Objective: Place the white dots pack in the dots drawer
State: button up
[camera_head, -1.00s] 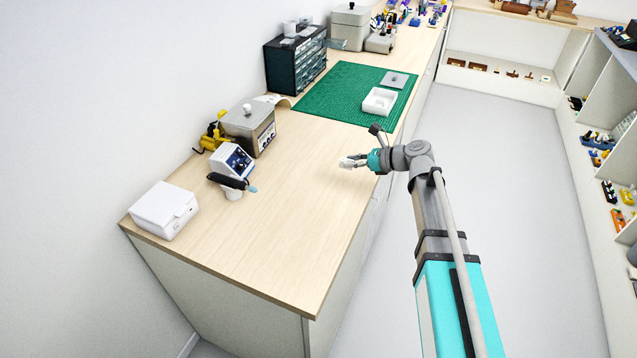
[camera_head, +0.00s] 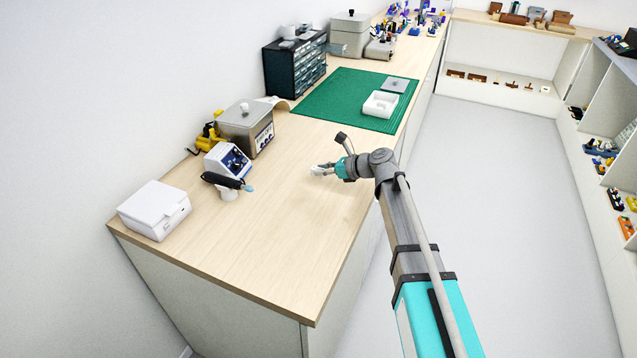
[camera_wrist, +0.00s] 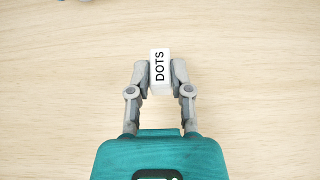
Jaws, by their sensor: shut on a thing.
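The white dots pack (camera_wrist: 160,67), a small white box lettered "DOTS", is between the fingers of my gripper (camera_wrist: 160,75) in the wrist view. The fingers are shut on its two sides. In the head view my gripper (camera_head: 322,170) is over the wooden bench top (camera_head: 270,220), near its right edge. The height of the pack above the wood is hard to tell. A dark cabinet of small drawers (camera_head: 297,65) stands at the back left of the bench, beyond my gripper. Drawer labels are too small to read, so I cannot tell which is the dots drawer.
A green mat (camera_head: 345,97) with a white open tray (camera_head: 381,104) and a grey lid (camera_head: 394,85) lies beyond my gripper. A metal tank (camera_head: 247,125), a blue-fronted device (camera_head: 228,162) and a white box (camera_head: 154,209) stand along the left wall. The bench middle is clear.

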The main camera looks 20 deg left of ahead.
aim_at(320, 187)
dwell(0.3)
jog(key=shift+a+f+b, duration=0.45)
jog(key=shift+f+b, duration=0.35)
jog(key=shift+b, duration=0.05)
jog(key=shift+f+b, duration=1.15)
jog(key=shift+f, duration=0.05)
jog(key=shift+f, duration=0.1)
jog(key=o, duration=0.8)
jog(key=shift+o, duration=0.2)
jog(key=shift+r, duration=0.25)
jog(key=p+v, duration=0.4)
jog(key=v, duration=0.8)
jog(key=shift+f+p, duration=0.1)
jog(key=shift+p, duration=0.25)
jog(key=shift+d, duration=0.1)
